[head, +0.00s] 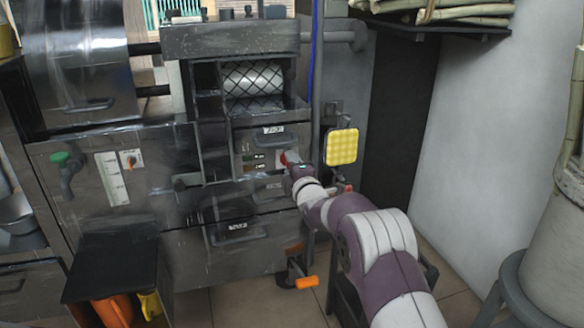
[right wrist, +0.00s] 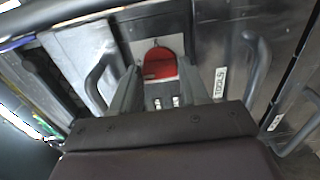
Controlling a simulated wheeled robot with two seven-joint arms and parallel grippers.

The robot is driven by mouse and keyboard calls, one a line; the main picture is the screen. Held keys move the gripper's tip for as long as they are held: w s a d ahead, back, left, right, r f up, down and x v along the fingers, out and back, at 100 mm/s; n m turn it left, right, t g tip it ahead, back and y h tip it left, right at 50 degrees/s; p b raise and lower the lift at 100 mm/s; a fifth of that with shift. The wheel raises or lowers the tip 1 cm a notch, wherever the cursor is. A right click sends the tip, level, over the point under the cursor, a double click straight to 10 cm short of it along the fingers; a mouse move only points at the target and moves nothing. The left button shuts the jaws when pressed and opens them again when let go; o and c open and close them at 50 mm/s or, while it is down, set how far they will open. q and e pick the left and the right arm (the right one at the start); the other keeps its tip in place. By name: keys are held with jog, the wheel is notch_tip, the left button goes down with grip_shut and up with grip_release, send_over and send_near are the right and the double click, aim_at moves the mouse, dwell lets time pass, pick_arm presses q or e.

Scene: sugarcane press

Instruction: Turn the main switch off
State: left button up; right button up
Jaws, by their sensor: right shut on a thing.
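The main switch is a red knob on a pale plate on the press front. In the right wrist view the red knob (right wrist: 160,64) sits between the two fingers of my right gripper (right wrist: 160,92), which is shut on it. In the head view my right gripper (head: 296,168) reaches the front panel, and only a little red of the main switch (head: 284,158) shows beside it. The gripper hides most of the knob there, and I cannot tell its turned position. My left gripper is in neither view.
Drawers with handles surround the switch, including the lower drawer (head: 240,248). A yellow pad (head: 341,147) stands right of my gripper. An orange pedal (head: 306,282) is near the floor.

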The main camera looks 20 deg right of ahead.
jog(key=shift+f, duration=0.15)
jog(key=o, duration=1.1)
jog(key=shift+c, duration=0.2)
jog(key=shift+s, duration=0.1)
jog(key=shift+s+r, duration=0.2)
jog(key=shift+s, duration=0.05)
jog(key=s+p, duration=0.5)
jog(key=s, duration=0.7)
jog(key=shift+d+f, duration=0.15)
jog(key=shift+d, duration=0.05)
